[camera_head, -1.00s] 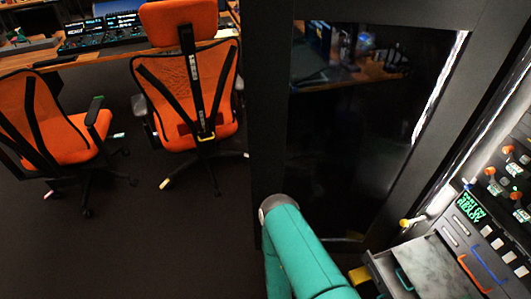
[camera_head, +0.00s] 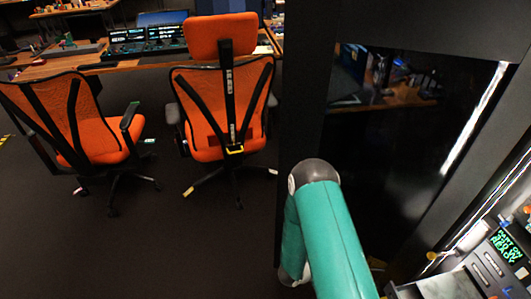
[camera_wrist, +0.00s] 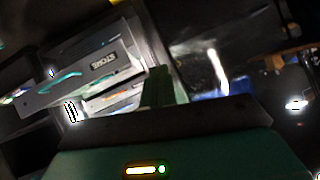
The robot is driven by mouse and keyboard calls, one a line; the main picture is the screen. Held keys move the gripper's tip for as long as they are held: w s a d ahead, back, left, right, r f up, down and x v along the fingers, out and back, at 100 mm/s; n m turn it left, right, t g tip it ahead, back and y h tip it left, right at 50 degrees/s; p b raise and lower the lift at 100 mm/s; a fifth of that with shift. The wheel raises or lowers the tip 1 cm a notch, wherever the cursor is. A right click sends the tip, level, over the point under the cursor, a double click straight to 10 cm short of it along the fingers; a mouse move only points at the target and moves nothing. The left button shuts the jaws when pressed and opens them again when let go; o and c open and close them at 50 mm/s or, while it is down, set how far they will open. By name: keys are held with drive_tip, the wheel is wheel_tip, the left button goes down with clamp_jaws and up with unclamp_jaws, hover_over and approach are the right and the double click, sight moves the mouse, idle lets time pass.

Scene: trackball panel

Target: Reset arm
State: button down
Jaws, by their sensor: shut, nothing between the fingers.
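My teal arm rises from the bottom of the head view in front of a dark cabinet and bends at a dark grey joint. The gripper end is out of the head view. In the wrist view my gripper (camera_wrist: 165,88) shows as green fingers beyond the dark palm. It is shut and empty, and seems to touch nothing. A grey drawer front marked "STORE" (camera_wrist: 85,72) with a teal handle is to the left of the fingers. The control panel (camera_head: 505,250), with green display text, is at the right edge of the head view, partly cut off.
The dark glass-fronted cabinet (camera_head: 308,105) stands close behind my arm. Two orange chairs, one in the middle (camera_head: 222,100) and one at left (camera_head: 80,120), stand before a desk (camera_head: 100,64) with monitors. Dark floor at lower left is clear.

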drive_tip(key=w+a+r+n+t+y, duration=0.1)
drive_tip(key=w+a+r+y, duration=0.2)
drive_tip(key=w+r, duration=0.35)
drive_tip(key=w+a+r+n+t+y, duration=0.25)
drive_tip(key=w+a+r, duration=0.2)
drive_tip(key=r, duration=0.35)
drive_tip(key=w+a+r+n+y, duration=0.1)
drive_tip(key=a+r+n+y, duration=0.1)
drive_tip(key=r, duration=0.6)
drive_tip(key=w+a+r+n+y, duration=0.1)
drive_tip(key=a+r+n+y, duration=0.15)
drive_tip(key=r, duration=0.55)
drive_tip(key=s+a+r+n+y, duration=0.15)
drive_tip(key=s+r+n, duration=0.35)
drive_tip(key=s+r, duration=0.8)
drive_tip(key=s+d+r+n+g, duration=0.1)
drive_tip(key=s+d+r+n, duration=0.1)
drive_tip(key=s+r, duration=0.2)
drive_tip(key=s+d+r+n+g, duration=0.1)
drive_tip(key=s+r, duration=0.3)
drive_tip(key=s, duration=0.7)
drive_tip(key=shift+d+r+n+h, duration=0.35)
drive_tip(key=shift+d+n+h, duration=0.1)
drive_tip(key=shift+d, duration=0.45)
